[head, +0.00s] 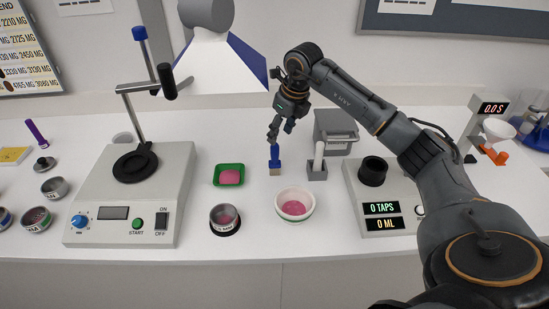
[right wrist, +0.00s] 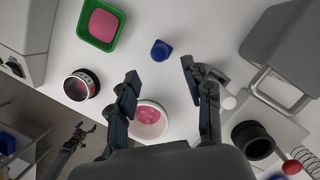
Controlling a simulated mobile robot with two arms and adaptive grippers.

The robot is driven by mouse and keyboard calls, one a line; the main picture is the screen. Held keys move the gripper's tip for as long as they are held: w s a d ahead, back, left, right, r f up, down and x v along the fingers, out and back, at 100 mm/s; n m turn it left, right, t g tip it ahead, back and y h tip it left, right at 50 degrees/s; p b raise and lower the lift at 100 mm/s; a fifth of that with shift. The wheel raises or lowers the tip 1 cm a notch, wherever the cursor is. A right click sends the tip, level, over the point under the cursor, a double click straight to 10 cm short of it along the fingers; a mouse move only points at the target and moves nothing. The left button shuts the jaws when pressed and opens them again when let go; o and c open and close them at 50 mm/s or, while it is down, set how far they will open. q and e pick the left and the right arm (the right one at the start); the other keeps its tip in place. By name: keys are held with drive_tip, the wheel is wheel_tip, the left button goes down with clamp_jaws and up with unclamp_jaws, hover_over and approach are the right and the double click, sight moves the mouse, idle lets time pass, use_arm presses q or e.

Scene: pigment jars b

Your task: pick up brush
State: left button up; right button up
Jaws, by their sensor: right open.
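The brush (head: 275,160) stands upright on the white table, bristles down, with a blue handle and a tan bristle block. In the right wrist view its blue end (right wrist: 161,50) is seen from above, just beyond the gap between my fingertips. My right gripper (head: 281,131) is open and empty, above the brush and apart from it. Its two fingers (right wrist: 160,71) are spread in the right wrist view. My left gripper (right wrist: 86,130) shows small at the lower left of the right wrist view; its jaw state is unclear. It is out of the head view.
A white bowl of pink powder (head: 295,218) stands in front of the brush. A green tray (head: 217,180) and a dark-based jar (head: 224,230) are to the left. A grey post (head: 317,170) stands close on the right, with a grey box (head: 336,125) behind. A tap device (head: 352,185) is further right.

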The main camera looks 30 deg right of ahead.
sight(275, 147)
drive_tip(key=x, duration=0.3)
drive_tip(key=shift+w+f+p, duration=0.2)
drive_tip(key=shift+p, duration=0.15)
drive_tip(key=p+x, duration=0.1)
drive_tip(key=x, duration=0.2)
drive_tip(key=shift+a+f, duration=0.1)
drive_tip(key=shift+f, duration=0.2)
drive_tip(key=shift+w+f, duration=0.15)
drive_tip(key=shift+f, duration=0.15)
drive_tip(key=c, duration=0.5)
use_arm(q)
drive_tip(key=shift+w+r, duration=1.05)
drive_tip(key=shift+w, duration=0.1)
use_arm(e)
clamp_jaws()
